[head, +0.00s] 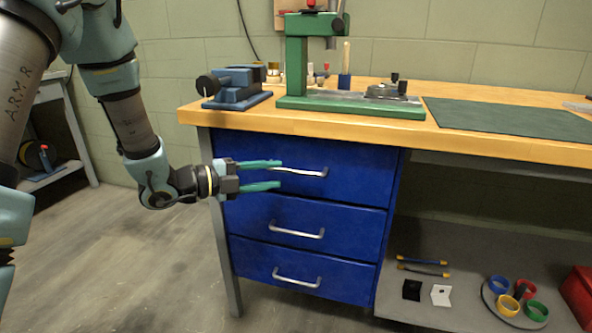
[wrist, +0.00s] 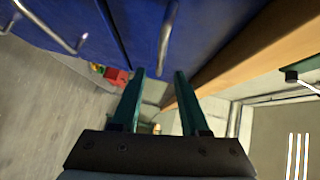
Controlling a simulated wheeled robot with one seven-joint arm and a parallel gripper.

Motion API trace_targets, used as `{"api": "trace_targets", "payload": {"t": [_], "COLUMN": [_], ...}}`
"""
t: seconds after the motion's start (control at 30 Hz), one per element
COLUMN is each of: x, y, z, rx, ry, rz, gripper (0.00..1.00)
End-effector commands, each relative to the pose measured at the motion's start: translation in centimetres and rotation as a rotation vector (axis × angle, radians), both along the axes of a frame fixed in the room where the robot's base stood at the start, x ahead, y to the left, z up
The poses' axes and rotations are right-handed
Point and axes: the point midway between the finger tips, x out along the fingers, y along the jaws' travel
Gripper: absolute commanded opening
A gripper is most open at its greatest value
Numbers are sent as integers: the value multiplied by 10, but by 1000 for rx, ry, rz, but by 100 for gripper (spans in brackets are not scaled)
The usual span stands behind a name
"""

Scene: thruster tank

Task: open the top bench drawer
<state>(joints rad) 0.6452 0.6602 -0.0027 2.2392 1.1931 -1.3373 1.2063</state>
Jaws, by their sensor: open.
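The top bench drawer (head: 345,163) is the highest of three blue drawers under the left part of the bench, and it looks shut. Its silver bar handle (head: 308,172) runs level across its front; the left part is overlapped by my gripper. My gripper (head: 279,174) is open and empty, in front of the top drawer, with one finger above the handle's height and one below. In the wrist view the handle (wrist: 166,42) lies ahead of the open fingertips (wrist: 160,72), lined up with the gap between them. I cannot tell whether it touches either finger.
The middle drawer (head: 350,222) and bottom drawer (head: 340,278) are shut, with their handles sticking out. The wooden bench top (head: 455,140) overhangs above, bearing a blue vise (head: 238,88) and a green press (head: 297,60). The floor (head: 150,270) left of the bench is clear.

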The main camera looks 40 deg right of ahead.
Motion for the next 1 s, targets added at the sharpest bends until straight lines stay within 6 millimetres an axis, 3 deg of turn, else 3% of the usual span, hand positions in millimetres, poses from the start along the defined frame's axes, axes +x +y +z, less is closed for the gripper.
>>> {"api": "trace_targets", "payload": {"t": [0.1, 0.33, 0.77, 1.0], "x": [-6, -13, -15, -15], "y": [-24, -56, -68, -67], "z": [-3, -8, -9, -9], "rx": [-1, 0, 1, 1], "ry": [1, 1, 2, 1], "rz": [-3, 0, 3, 3], "gripper": [45, 45, 45, 21]}}
